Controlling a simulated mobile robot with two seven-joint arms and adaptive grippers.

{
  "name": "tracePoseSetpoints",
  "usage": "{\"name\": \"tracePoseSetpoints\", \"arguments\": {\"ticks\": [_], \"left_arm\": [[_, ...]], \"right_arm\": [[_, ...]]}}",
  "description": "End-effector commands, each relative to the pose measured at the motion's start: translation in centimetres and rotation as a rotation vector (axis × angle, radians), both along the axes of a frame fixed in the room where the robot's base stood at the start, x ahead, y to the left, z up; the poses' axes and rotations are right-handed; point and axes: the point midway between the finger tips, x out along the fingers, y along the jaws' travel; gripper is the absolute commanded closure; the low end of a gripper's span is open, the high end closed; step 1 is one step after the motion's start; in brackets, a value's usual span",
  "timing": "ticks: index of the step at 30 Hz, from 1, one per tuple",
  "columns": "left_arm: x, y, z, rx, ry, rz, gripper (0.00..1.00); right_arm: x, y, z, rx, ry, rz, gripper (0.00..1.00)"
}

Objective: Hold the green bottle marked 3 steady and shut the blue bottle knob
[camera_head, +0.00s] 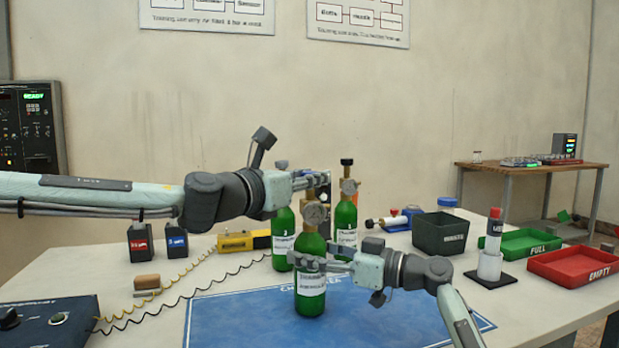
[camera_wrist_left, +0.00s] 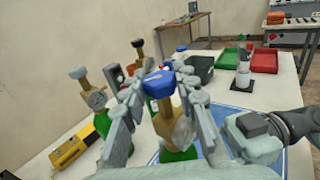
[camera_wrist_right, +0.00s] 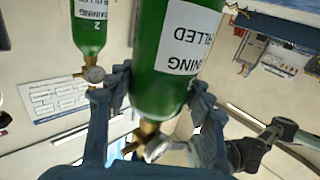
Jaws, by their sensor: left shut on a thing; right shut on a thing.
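The green bottle (camera_head: 311,298) with a white label stands upright on the blue mat (camera_head: 235,318); its number is not readable. My right gripper (camera_head: 308,262) is shut around its upper body. In the right wrist view the bottle (camera_wrist_right: 176,55) fills the space between the fingers (camera_wrist_right: 160,95). Its brass neck carries a gauge (camera_head: 314,213). The blue knob (camera_wrist_left: 158,82) tops the neck in the left wrist view, between the fingers of my left gripper (camera_wrist_left: 160,90), which is shut on it. In the head view my left gripper (camera_head: 316,180) hides the knob.
Two more green bottles, one at left (camera_head: 283,235) and one at right (camera_head: 346,222), stand close behind. A yellow device (camera_head: 235,241), a dark waste bin (camera_head: 440,233), a green tray (camera_head: 522,246) and a red tray (camera_head: 575,265) are on the table. The mat's front is clear.

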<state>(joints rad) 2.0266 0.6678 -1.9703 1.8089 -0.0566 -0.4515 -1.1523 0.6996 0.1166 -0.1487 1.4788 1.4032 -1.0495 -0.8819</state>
Motion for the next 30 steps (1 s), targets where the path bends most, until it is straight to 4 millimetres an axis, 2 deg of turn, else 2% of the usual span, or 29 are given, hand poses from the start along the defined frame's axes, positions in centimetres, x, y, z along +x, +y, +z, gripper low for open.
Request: {"name": "tracePoseSetpoints", "arguments": {"ticks": [8,30], "left_arm": [[0.16,0.11,-0.01,-0.007,0.001,-0.148,1.0],[0.3,0.01,0.12,-0.003,0.0,-0.764,1.0]], "right_arm": [[-0.02,0.02,-0.01,0.0,0.0,0.001,1.0],[-0.12,0.18,-0.05,-0.003,-0.001,0.005,1.0]]}}
